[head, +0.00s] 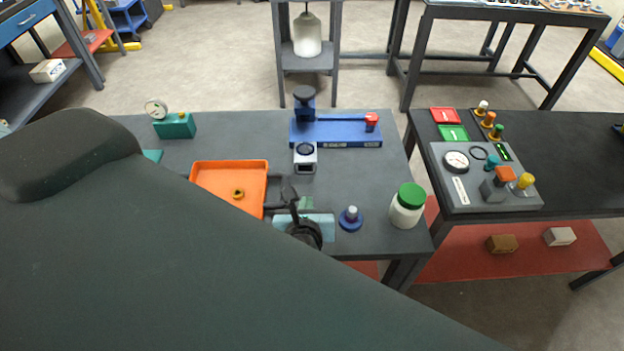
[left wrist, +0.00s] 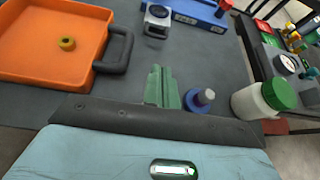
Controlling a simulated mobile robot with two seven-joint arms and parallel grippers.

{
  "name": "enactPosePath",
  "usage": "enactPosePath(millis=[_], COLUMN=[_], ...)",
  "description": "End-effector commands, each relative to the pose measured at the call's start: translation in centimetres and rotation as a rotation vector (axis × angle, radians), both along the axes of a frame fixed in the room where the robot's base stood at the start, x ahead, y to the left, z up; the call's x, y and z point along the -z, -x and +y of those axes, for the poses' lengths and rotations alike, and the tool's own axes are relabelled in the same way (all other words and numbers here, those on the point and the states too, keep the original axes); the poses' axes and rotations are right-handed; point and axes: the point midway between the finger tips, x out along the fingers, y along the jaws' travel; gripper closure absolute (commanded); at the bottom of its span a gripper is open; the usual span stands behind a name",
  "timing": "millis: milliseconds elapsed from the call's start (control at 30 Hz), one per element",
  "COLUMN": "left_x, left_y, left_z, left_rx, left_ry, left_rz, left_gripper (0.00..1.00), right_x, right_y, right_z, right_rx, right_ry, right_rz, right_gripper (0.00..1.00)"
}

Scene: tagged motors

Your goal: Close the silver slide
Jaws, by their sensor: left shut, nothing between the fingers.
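A silver block (head: 305,158) with a round dark top sits at the front of a blue fixture (head: 340,132) with a dark upright knob; I take it to be the silver slide. In the left wrist view the silver block (left wrist: 157,21) shows at the top, in front of the blue base (left wrist: 200,12). My left gripper (head: 305,202) has its green fingers together, empty, nearer to me than the block and apart from it. The fingers also show in the left wrist view (left wrist: 160,86). My right gripper is not in view.
An orange tray (head: 203,171) with a dark handle and a brass-coloured ring (head: 238,194) lies left of my gripper. A blue round piece (head: 350,220) and a green-capped white jar (head: 406,206) stand to its right. A control panel (head: 490,178) is on the right table.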

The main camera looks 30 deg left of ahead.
Motion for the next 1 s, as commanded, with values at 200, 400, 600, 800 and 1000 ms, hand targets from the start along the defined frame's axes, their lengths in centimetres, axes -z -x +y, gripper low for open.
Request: enactPosePath(millis=[200, 400, 600, 800, 1000], left_x=[0.5, 1.1, 2.6, 4.4, 5.6], left_y=[0.7, -0.1, -2.7, -5.5, -8.2], left_z=[0.2, 0.7, 2.2, 3.9, 5.4], left_rx=[-0.006, -0.007, -0.008, -0.009, -0.008], left_ry=[-0.025, -0.026, -0.027, -0.025, -0.025], left_rz=[0.046, 0.046, 0.044, 0.044, 0.041], left_gripper=[1.00, 1.00, 1.00, 1.00, 1.00], right_x=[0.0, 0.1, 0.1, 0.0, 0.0], right_y=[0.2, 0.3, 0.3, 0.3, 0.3], right_z=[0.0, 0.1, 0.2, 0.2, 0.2], right_rx=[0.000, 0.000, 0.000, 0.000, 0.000], right_ry=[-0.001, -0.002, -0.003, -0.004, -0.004], right_rz=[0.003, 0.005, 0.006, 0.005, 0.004], right_gripper=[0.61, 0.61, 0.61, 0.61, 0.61])
